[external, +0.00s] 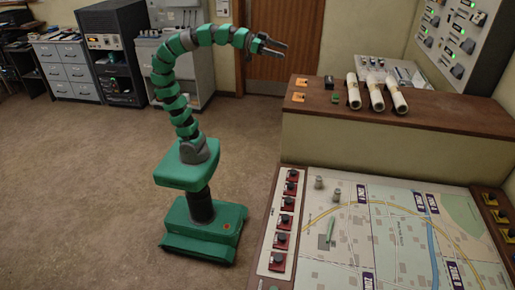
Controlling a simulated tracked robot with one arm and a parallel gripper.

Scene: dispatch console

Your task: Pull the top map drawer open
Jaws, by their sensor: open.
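My gripper (284,47) is raised at the end of my green arm, in the upper middle of the external view. Its fingers are apart, point to the right, and hold nothing. A grey cabinet (66,70) with several closed drawers stands against the back wall at the far left, well away from my gripper. No drawer in view is marked as a map drawer, so I cannot tell which one is the top map drawer. No drawer is seen standing open.
A wood-topped counter (440,112) with three rolled papers (375,92) stands right of my arm. In front of it is a map table (385,235) with red switches along its left edge. A dark equipment rack (112,55) stands at the back. Brown floor on the left is clear.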

